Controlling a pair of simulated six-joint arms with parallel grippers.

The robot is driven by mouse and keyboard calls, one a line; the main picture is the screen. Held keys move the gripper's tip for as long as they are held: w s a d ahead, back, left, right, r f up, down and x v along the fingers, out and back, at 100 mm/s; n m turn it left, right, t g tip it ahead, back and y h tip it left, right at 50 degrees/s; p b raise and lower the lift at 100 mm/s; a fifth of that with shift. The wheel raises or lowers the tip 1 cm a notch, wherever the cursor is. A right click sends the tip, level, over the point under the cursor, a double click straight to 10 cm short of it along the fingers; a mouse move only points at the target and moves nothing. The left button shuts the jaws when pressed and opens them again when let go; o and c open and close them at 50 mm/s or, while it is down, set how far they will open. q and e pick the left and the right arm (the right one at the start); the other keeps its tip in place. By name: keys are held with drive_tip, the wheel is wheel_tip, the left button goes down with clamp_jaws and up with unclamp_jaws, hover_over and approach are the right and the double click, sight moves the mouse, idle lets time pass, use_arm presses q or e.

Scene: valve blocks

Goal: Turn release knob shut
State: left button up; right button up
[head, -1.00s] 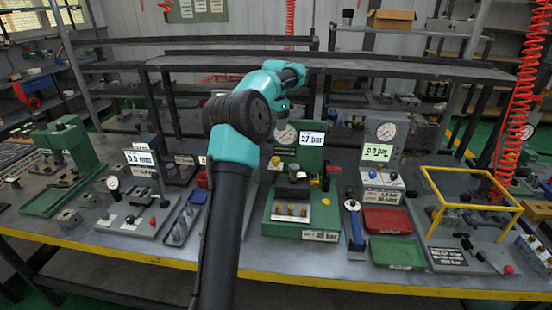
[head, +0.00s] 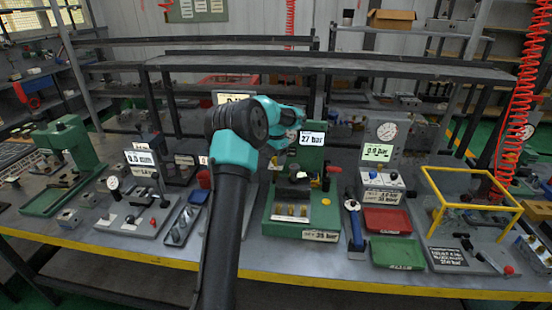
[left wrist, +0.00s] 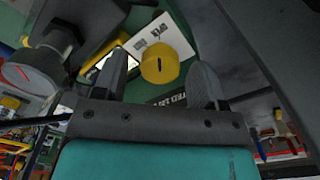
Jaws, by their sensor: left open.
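A round yellow knob (left wrist: 160,63) with a dark slot shows in the left wrist view on a green surface beside a white label plate (left wrist: 158,38). My left gripper (left wrist: 161,72) is open, with one dark finger on each side of the knob in the picture. I see no contact, and the gap in depth is unclear. In the head view a green station (head: 283,233) carries a 27 bar display (head: 312,139) and a small yellow part (head: 315,182). My left wrist is above it; the fingers are hidden there. My right gripper is not in view.
A grey gauge unit (head: 382,152) with red (head: 387,221) and green trays stands right of the station. A yellow frame (head: 470,205) is further right. A green press (head: 65,160) is at the left. A dark shelf (head: 340,68) runs behind the bench.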

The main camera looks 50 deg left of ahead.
use_arm(q)
drive_tip(key=shift+f, duration=0.2)
drive_tip(key=c, duration=0.9)
